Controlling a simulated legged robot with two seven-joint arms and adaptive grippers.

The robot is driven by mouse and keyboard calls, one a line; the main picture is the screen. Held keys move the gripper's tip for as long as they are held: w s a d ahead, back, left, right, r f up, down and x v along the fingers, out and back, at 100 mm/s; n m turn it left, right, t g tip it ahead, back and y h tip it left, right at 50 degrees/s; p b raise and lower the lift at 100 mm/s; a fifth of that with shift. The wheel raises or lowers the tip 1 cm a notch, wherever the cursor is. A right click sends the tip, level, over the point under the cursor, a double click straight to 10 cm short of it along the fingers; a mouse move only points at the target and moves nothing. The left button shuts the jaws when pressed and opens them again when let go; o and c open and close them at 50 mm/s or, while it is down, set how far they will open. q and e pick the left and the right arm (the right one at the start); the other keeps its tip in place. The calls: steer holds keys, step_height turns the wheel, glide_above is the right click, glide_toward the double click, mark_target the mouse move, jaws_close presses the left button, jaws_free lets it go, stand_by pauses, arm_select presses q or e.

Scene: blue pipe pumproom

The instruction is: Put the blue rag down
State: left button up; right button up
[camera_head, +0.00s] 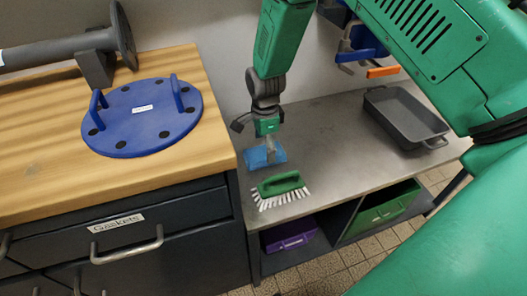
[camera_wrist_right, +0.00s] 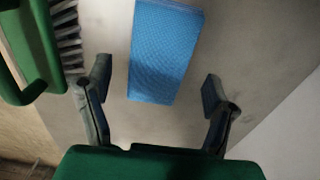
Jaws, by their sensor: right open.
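The blue rag (camera_head: 264,156) lies flat on the grey metal bench, behind the green brush. It also shows in the right wrist view (camera_wrist_right: 166,50) as a textured blue rectangle on the bench. My right gripper (camera_head: 269,143) points down over the rag. In the right wrist view its two fingers (camera_wrist_right: 157,92) are spread wide, with the rag's near end between and beyond them, and neither finger touches it. My left gripper is not seen in either view.
A green brush (camera_head: 280,186) with white bristles lies just in front of the rag. A grey tray (camera_head: 405,116) stands at the bench's right. A wooden-topped cabinet (camera_head: 208,150) with a blue round flange (camera_head: 141,118) stands at left. The bench middle (camera_head: 340,150) is clear.

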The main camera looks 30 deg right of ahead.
mark_target(265, 152)
step_height(265, 152, up, 11)
steer(key=p, duration=0.2)
steer(key=shift+f, duration=0.15)
steer(key=shift+f, duration=0.1)
stand_by(0.3)
